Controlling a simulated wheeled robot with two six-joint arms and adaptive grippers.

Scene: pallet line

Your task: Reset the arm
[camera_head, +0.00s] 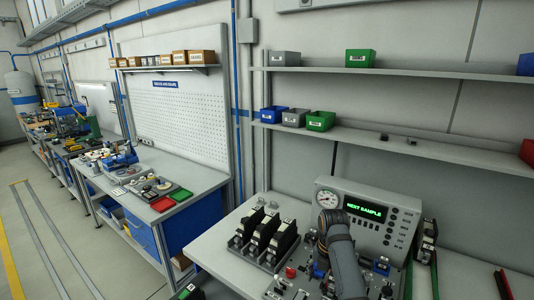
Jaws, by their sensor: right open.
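My right arm rises from the bottom edge over the test bench, and my right gripper (323,245) is at its upper end, in front of the grey test panel (365,207). The gripper is open; its fingertips are small and partly hidden by my arm, and I see nothing held in it. The panel has a round gauge and a green display reading "NEXT SAMPLE". My left gripper is not in view.
Several black modules (265,236) stand in a row left of my arm; another (428,240) stands right of the panel. Small fixtures (290,272) surround my arm on the bench. Shelves with bins (320,121) hang behind. A blue workbench (200,210) stands left, with open floor beyond.

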